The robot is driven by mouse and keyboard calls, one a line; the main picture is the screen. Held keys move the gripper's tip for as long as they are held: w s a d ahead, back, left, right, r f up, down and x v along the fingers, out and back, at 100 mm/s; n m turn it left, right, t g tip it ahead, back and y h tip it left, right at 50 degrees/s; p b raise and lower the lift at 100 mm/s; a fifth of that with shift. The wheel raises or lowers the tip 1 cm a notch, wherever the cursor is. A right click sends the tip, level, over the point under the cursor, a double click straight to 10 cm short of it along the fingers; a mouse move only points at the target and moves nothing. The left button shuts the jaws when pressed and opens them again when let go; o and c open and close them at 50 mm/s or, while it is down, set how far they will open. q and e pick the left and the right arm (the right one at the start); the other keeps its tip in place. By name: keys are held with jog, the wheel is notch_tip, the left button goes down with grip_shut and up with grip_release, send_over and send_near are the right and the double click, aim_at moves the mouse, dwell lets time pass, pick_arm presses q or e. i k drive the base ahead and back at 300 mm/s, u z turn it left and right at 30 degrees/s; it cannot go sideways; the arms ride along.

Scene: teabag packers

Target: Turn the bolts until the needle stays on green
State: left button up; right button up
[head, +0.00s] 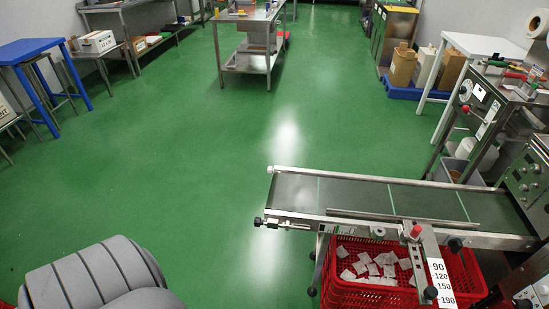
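A conveyor (350,192) with a dark belt stands at the right. A black-tipped bolt or knob (258,222) sticks out at the near corner of its left end. Other dark knobs sit along its near rail, one of them (455,244) toward the right. A white scale plate (440,280) marked 90, 120, 150 and 190 hangs at the near side, beside a red knob (416,231). A round dial (479,92) shows on the machine behind; its needle and any green zone are too small to tell. Neither of my grippers is in view.
A red crate (345,291) with several white teabags stands under the conveyor. A grey ribbed shape (95,275) fills the lower left; I cannot tell what it is. A blue table (30,50) and a steel table (248,60) stand farther back. The green floor between is clear.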

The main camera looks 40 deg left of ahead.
aim_at(258, 221)
jog(key=z, duration=1.25)
jog(key=k, duration=1.3)
jog(key=u, duration=1.3)
jog(key=k, duration=0.65)
jog(key=i, duration=0.45)
jog(key=u, duration=0.75)
jog(key=i, duration=0.7)
jog(key=z, duration=0.15)
